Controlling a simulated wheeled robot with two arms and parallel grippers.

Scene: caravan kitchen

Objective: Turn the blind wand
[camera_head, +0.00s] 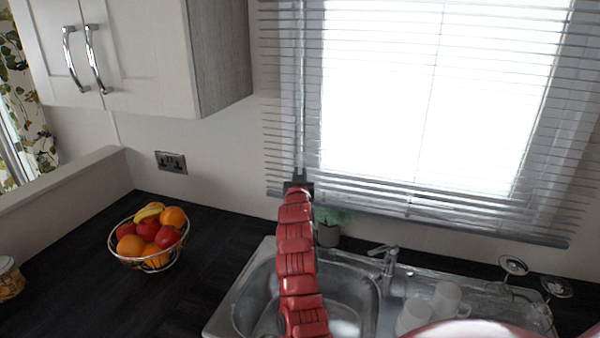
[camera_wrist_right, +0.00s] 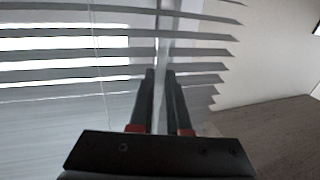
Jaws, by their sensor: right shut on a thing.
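The blind wand (camera_head: 300,110) is a thin, pale rod hanging down the left side of the window blind (camera_head: 420,190). My right gripper (camera_head: 298,186) is at its lower part, at the end of my red arm reaching up from the bottom of the head view. In the right wrist view the two dark fingers (camera_wrist_right: 160,75) stand close together, shut on the wand (camera_wrist_right: 157,35), which runs up from between their tips. The fingertips are close to the slats. In the head view the gripper largely hides the wand's lower end. My left gripper is in neither view.
Below the window is a steel sink (camera_head: 250,290) with a tap (camera_head: 388,262) and white mugs (camera_head: 445,298). A small potted plant (camera_head: 328,234) stands just right of my arm. A fruit basket (camera_head: 150,262) sits on the dark worktop, left. A wall cupboard (camera_head: 150,60) hangs upper left.

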